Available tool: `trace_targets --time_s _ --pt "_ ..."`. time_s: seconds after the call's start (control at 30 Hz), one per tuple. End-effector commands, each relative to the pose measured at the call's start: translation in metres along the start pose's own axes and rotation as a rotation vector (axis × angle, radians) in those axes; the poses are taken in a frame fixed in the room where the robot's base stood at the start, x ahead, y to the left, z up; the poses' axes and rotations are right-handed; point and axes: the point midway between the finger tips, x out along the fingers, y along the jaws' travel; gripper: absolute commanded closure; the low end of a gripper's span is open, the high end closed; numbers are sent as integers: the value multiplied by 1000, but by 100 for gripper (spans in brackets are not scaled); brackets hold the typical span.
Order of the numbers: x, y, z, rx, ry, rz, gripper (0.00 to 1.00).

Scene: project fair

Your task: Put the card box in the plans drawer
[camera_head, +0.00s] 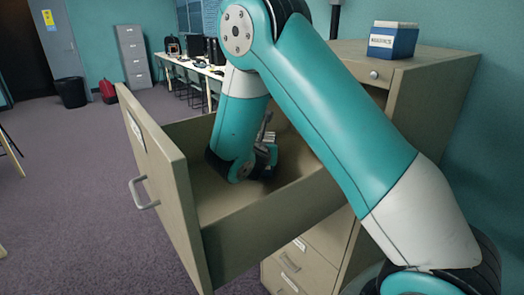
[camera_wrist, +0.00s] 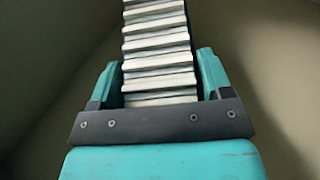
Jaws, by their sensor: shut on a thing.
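The open drawer (camera_head: 282,226) is pulled out of the tan cabinet, with a label and a handle on its front. My gripper (camera_head: 266,152) reaches down inside it.
Shut drawers (camera_head: 300,264) lie below the open one. A black bin (camera_head: 70,92), a red bag (camera_head: 108,92) and a long table (camera_head: 206,70) are far off.

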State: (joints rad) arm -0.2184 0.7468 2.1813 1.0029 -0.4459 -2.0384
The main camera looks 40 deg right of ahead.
Motion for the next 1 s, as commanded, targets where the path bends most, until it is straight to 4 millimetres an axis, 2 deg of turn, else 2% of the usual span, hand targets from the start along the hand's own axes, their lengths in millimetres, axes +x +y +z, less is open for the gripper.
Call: trace_targets --time_s 0.17,0.2,0.3,0.63,1.0 --pt "1 0 -2 0 -1 0 62" --pt "1 0 -3 -1 0 -1 26" --pt "1 0 -2 0 0 -1 3" --pt "-1 0 2 0 0 0 2" --pt "-61 1 2 -4 1 3 2"
